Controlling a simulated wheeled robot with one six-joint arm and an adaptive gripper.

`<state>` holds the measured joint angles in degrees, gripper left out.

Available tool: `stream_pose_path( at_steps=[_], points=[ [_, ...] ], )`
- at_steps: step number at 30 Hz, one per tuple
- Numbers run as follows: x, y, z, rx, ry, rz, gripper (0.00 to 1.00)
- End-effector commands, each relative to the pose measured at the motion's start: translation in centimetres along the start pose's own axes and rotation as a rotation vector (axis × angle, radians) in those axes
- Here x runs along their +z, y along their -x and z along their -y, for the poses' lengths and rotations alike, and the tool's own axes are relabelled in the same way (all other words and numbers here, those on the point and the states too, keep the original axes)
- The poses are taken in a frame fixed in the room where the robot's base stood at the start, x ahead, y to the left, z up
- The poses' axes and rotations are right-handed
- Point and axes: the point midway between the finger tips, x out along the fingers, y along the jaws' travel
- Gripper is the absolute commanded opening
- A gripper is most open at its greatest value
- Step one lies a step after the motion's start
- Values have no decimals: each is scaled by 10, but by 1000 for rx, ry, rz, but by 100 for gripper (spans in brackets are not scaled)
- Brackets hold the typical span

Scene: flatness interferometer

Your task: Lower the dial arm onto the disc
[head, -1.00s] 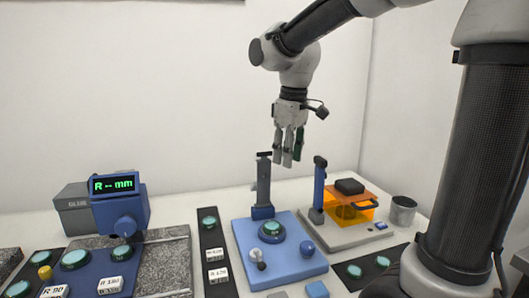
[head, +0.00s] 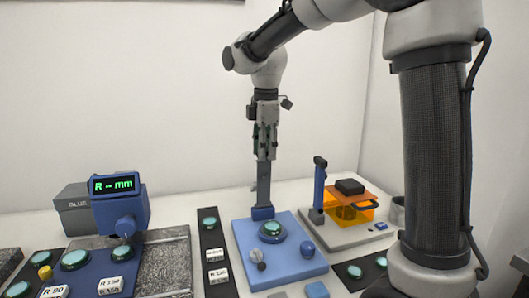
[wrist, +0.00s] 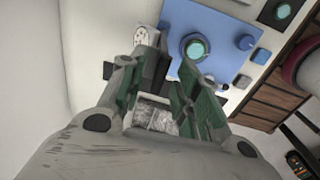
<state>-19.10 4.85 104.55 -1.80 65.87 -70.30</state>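The dial arm (head: 264,185) stands upright at the back of a blue plate (head: 240,240). In the head view my gripper (head: 264,150) is pointing down over its top, which the fingers partly hide. A teal disc (head: 271,228) sits in a round blue holder on the plate; it also shows in the wrist view (wrist: 195,47). In the wrist view a black block (wrist: 152,72), likely the arm's top end, lies between the spread fingers of my gripper (wrist: 165,75). A white dial face (wrist: 139,35) shows beyond it. I cannot tell whether the fingers touch the block.
A second blue post (head: 319,190) and an orange box (head: 350,205) stand on a grey base to the right. A blue readout (head: 120,205) showing "R -- mm" stands at the left. A blue knob (head: 307,249) sits on the plate, and a black strip (head: 213,240) lies to its left.

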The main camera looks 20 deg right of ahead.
Motion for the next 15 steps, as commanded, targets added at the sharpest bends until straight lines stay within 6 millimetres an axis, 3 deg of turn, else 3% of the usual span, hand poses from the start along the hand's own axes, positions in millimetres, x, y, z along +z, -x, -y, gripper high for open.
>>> stream_pose_path(
  at_steps=[11,15],
  points=[
    [0,-10,0,0,-1,0,33],
    [0,-10,0,0,-1,0,9]
  ],
)
